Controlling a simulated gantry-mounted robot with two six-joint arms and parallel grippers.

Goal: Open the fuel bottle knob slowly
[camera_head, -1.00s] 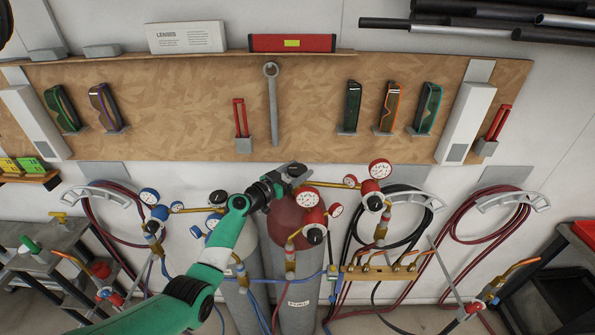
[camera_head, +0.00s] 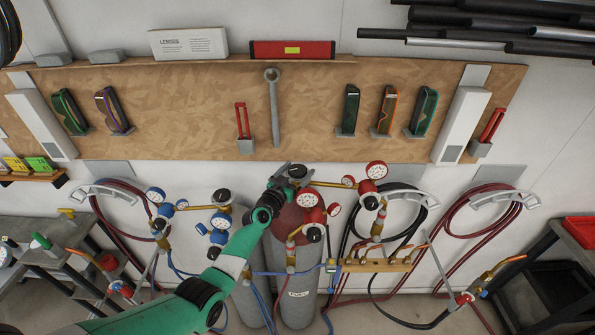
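The fuel bottle (camera_head: 299,277) is a grey cylinder with a dark red shoulder and a "FUEL" label, standing below the pegboard. Its dark knob (camera_head: 298,170) sits at the top, beside a brass outlet and red gauges. My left gripper (camera_head: 287,172) reaches in from the lower left on a green arm. Its fingers are at the knob's left side, touching or very close to it. The fingers are small and overlap the knob, so I cannot tell whether they grip it. My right gripper is not in view.
A grey bottle (camera_head: 246,297) with a blue-gauge regulator (camera_head: 221,222) stands close at the left. Red regulator gauges (camera_head: 308,199) crowd the knob's right. Hoses hang on wall hooks both sides. A brass manifold (camera_head: 377,265) is at the lower right. A wrench (camera_head: 273,110) hangs above.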

